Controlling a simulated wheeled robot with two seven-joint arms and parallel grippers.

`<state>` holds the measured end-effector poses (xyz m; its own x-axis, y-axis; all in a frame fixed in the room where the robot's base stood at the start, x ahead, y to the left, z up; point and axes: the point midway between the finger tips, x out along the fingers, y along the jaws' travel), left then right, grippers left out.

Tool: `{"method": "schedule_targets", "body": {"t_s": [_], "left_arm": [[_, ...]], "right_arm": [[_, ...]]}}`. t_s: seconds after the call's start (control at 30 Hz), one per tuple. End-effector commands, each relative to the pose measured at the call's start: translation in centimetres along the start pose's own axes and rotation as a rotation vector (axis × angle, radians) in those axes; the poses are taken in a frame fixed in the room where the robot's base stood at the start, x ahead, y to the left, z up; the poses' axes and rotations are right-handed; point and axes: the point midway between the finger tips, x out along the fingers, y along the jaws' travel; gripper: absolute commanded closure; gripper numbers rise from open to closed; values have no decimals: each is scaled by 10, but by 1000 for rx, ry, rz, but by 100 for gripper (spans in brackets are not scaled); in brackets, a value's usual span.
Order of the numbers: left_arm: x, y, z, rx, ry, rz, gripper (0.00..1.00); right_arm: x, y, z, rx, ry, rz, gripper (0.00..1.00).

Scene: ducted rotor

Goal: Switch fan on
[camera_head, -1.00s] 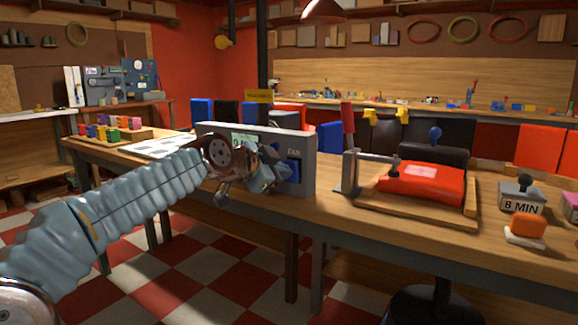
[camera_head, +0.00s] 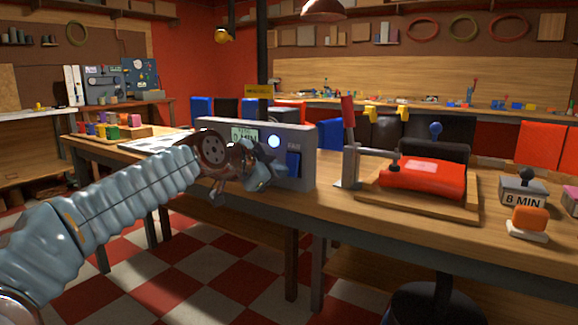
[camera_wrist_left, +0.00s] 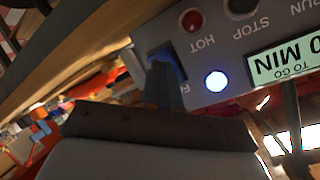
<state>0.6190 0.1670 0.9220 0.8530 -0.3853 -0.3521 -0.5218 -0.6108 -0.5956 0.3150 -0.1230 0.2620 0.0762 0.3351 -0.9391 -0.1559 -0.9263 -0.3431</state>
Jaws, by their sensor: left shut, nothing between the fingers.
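The grey control box (camera_head: 305,150) stands on the wooden bench, with a blue FAN switch (camera_head: 293,163) on its front. A round lamp (camera_head: 273,142) beside the switch glows bluish white. My left gripper (camera_head: 264,183) is shut and empty, just left of the switch in the head view. In the left wrist view the panel appears upside down, and the shut fingers (camera_wrist_left: 164,85) cover part of the blue switch (camera_wrist_left: 168,56). I cannot tell whether they touch it. The lit lamp (camera_wrist_left: 215,81) shows beside them. The display (camera_wrist_left: 285,62) reads 0 MIN. My right gripper is not in view.
To the right, a red pad (camera_head: 425,178) lies on a wooden board beside a clamp with a red handle (camera_head: 348,110). An 8 MIN block (camera_head: 522,195) and an orange-topped block (camera_head: 530,218) stand further right. Coloured blocks (camera_head: 112,130) sit at the bench's left.

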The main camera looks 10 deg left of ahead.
Motion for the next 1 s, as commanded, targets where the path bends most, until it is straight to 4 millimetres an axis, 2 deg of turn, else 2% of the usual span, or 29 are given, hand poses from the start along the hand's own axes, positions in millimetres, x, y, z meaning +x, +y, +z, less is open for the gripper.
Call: {"method": "schedule_targets", "body": {"t_s": [0.27,0.73,1.0], "left_arm": [[-1,0,0,0,0,0,100],[-27,23,24,0,0,0,100],[-36,26,26,0,0,0,100]], "right_arm": [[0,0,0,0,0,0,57],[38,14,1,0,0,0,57],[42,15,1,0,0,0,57]]}}
